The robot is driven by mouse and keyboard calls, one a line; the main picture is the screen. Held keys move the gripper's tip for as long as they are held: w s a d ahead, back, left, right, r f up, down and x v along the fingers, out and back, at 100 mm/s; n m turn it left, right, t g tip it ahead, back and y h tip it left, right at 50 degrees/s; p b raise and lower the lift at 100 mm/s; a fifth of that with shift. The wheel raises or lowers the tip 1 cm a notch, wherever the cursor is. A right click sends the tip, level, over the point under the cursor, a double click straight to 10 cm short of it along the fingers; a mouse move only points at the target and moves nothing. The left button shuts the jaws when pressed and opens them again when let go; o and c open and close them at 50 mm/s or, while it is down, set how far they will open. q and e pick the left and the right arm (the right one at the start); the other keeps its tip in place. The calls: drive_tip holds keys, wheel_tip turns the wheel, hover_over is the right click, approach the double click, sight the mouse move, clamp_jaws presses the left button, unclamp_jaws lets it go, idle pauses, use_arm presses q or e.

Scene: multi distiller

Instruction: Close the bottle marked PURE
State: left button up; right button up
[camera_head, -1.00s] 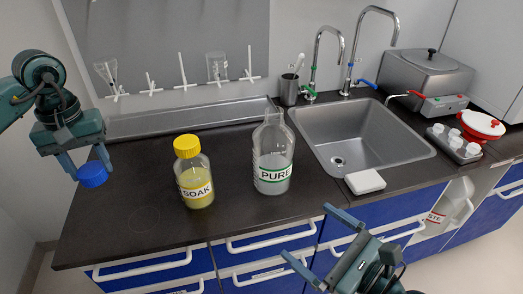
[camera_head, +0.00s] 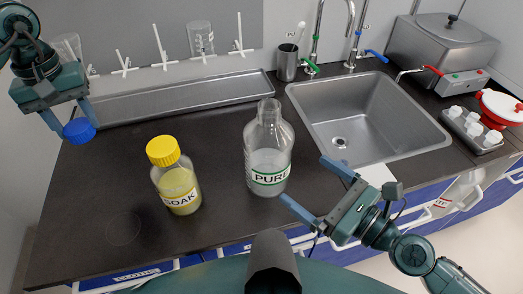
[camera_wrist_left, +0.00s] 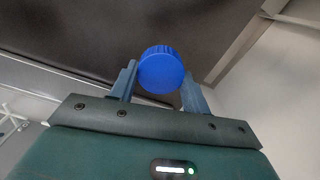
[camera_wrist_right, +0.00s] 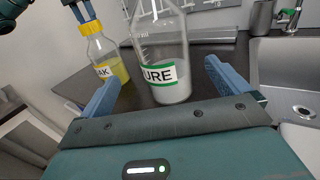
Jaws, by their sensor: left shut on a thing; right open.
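The clear bottle marked PURE (camera_head: 269,150) stands upright on the dark counter with its neck open and no cap on it. It also shows in the right wrist view (camera_wrist_right: 163,55). My left gripper (camera_head: 76,124) is at the upper left, shut on a blue cap (camera_head: 79,131), well away from the bottle. The blue cap (camera_wrist_left: 161,70) sits between the fingers in the left wrist view. My right gripper (camera_head: 304,184) is open, just to the right and front of the PURE bottle. In the right wrist view the bottle appears between and beyond the fingers (camera_wrist_right: 160,85).
A SOAK bottle (camera_head: 176,180) with a yellow cap stands left of the PURE bottle. A drying rack (camera_head: 180,98) runs along the back. The front left counter is clear.

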sight(286, 164)
use_arm(q)
drive_tip(key=shift+r, duration=0.2)
wheel_tip(286, 164, up, 3)
drive_tip(key=p, duration=0.3)
use_arm(e)
drive_tip(key=x, duration=0.6)
drive_tip(key=shift+w+a+r, duration=0.1)
drive_tip(key=shift+w+a, duration=0.05)
drive_tip(key=shift+w, duration=0.1)
drive_tip(key=shift+w+a, duration=0.1)
use_arm(q)
drive_tip(key=shift+r+p, duration=0.5)
drive_tip(key=shift+p, duration=0.25)
use_arm(e)
drive_tip(key=x, duration=0.5)
drive_tip(key=shift+w, duration=0.2)
drive_tip(key=c, duration=1.5)
use_arm(q)
drive_tip(key=shift+w, duration=0.1)
use_arm(e)
drive_tip(key=shift+r, duration=0.1)
